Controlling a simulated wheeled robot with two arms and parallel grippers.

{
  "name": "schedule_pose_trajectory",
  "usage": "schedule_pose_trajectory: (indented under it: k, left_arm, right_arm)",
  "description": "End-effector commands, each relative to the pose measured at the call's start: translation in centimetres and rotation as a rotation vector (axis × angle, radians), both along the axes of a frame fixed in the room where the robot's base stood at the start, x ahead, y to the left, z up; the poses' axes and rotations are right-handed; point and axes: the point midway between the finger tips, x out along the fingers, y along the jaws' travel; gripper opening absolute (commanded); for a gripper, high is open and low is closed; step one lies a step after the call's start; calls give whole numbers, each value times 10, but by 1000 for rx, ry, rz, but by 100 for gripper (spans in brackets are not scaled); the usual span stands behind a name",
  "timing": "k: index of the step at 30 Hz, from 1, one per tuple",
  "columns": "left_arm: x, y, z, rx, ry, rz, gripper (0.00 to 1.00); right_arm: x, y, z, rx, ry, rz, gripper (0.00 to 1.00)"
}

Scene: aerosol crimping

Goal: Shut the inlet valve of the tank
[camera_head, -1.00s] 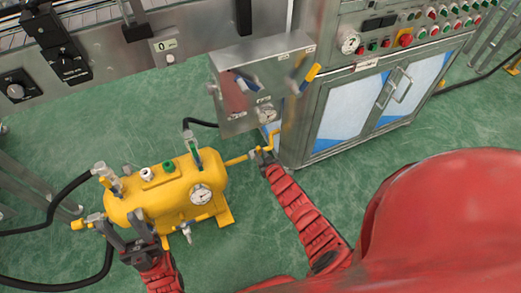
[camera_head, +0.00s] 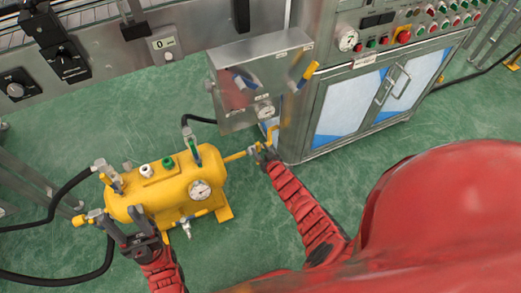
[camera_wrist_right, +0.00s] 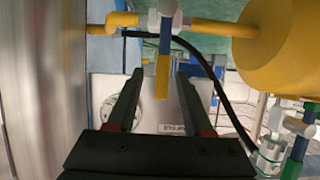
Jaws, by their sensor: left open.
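The yellow tank (camera_head: 165,192) lies on the floor in the head view, with a round gauge (camera_head: 200,190) on its side. A pipe valve with a yellow-ended lever (camera_wrist_right: 162,75) shows in the right wrist view, on the yellow pipe (camera_wrist_right: 215,27) at the tank's right end. My right gripper (camera_wrist_right: 158,98) is open, with the hanging lever between its separated fingers; no contact is clear. At the tank's left end is another pipe fitting (camera_head: 95,215). My left gripper (camera_head: 127,222) is open and empty in front of that end. I cannot tell which fitting is the inlet.
A steel panel box (camera_head: 238,112) with levers and a gauge stands behind the tank, beside a steel cabinet (camera_head: 345,110). Black hoses (camera_head: 45,222) run at the left. Green floor (camera_head: 75,140) is clear behind the tank.

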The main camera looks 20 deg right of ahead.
Motion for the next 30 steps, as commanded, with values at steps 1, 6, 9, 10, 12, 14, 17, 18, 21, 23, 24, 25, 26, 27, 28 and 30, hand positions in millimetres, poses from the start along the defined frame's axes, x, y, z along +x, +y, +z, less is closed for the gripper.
schedule_pose_trajectory:
  k: [1,6,9,10,12,14,17,18,21,23,24,25,26,27,28,30]
  left_arm:
    - [0,0,0,0,0,0,50]
    - [0,0,0,0,0,0,50]
    - [0,0,1,0,0,0,50]
    - [0,0,1,0,0,0,50]
    - [0,0,2,0,0,0,50]
    - [0,0,4,0,0,0,50]
    - [0,0,7,0,0,0,50]
    - [0,0,8,0,0,0,50]
    - [0,0,10,0,0,0,50]
    - [0,0,12,0,0,0,50]
    - [0,0,13,0,0,0,50]
    - [0,0,13,0,0,0,50]
    - [0,0,14,0,0,0,50]
    - [0,0,15,0,0,0,50]
    - [0,0,15,0,0,0,50]
    - [0,0,17,0,0,0,50]
  right_arm:
    - [0,0,0,0,0,1,51]
    - [0,1,1,-1,-1,1,51]
    - [-1,1,1,0,-2,2,51]
    - [-2,0,2,0,-2,2,51]
    - [-5,0,4,0,-4,2,51]
    - [-10,-1,6,-2,-3,3,51]
    - [-21,-1,11,1,-3,2,51]
    - [-26,-1,13,1,-2,1,51]
    - [-41,-1,19,2,-4,1,51]
    - [-50,-2,22,0,-2,1,51]
    - [-57,-2,25,0,-1,1,51]
    - [-62,-3,26,0,0,0,51]
    - [-67,-3,28,0,0,0,51]
    - [-74,-3,32,0,-2,1,51]
    - [-79,-3,34,0,-2,1,51]
    - [-93,-4,40,-1,-2,0,51]
